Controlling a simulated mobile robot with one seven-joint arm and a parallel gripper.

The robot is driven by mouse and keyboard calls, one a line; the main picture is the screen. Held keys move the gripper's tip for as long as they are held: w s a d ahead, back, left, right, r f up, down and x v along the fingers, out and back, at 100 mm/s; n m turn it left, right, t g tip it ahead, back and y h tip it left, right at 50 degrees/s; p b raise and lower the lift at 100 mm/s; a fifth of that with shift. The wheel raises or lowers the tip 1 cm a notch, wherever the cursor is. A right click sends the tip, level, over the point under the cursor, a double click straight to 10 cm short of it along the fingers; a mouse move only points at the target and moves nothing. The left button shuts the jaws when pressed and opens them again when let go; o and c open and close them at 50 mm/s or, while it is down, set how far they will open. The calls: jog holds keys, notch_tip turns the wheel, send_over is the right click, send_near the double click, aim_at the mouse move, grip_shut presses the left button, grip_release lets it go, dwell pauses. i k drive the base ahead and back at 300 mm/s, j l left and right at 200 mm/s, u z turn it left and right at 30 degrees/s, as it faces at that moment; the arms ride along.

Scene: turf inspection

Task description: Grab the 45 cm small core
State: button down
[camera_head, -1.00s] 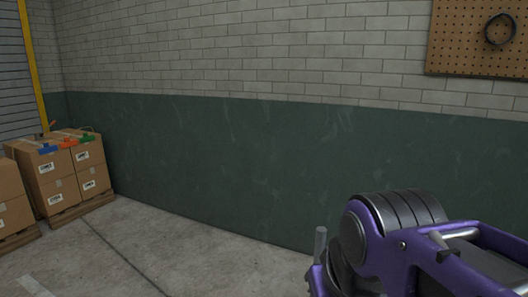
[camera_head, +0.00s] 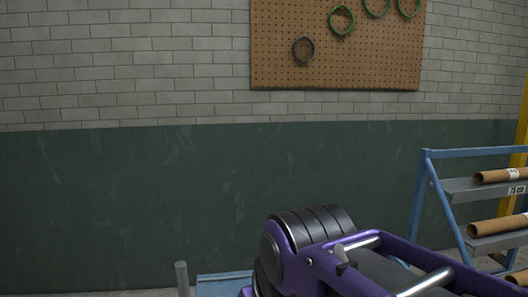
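Brown cardboard cores lie on a blue-framed rack at the right edge. One core (camera_head: 500,175) is on the upper grey shelf, another core (camera_head: 497,226) on the shelf below, and part of a third core (camera_head: 517,277) shows lower down. All are cut off by the picture's right edge. A small label by the upper core is too small to read surely, so I cannot tell which is the 45 cm small core. My purple and black arm fills the lower middle and right, left of and in front of the rack. My gripper is not in view.
The rack's blue frame (camera_head: 438,200) stands before a green and white brick wall (camera_head: 150,200). A pegboard (camera_head: 285,60) with several rings hangs above. A flat blue surface (camera_head: 222,284) shows low behind my arm. A yellow post (camera_head: 523,115) is at far right.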

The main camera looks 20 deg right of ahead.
aim_at(481, 177)
jog(key=z, duration=2.35)
jog(key=i+l+z, duration=0.4)
jog(key=i+z, duration=0.2)
jog(key=i, duration=0.2)
jog(key=i+z, duration=0.3)
jog(key=i, duration=0.6)
jog(key=i+l, duration=0.15)
jog(key=i, duration=0.5)
jog(key=i+l+u, duration=0.15)
jog(key=i+u, duration=0.35)
jog(key=i+l+u, duration=0.35)
jog(key=u, duration=0.15)
jog(key=i+l+u, duration=0.5)
jog(key=k+j+z, duration=0.1)
jog(key=z, duration=0.15)
jog(key=k, duration=0.1)
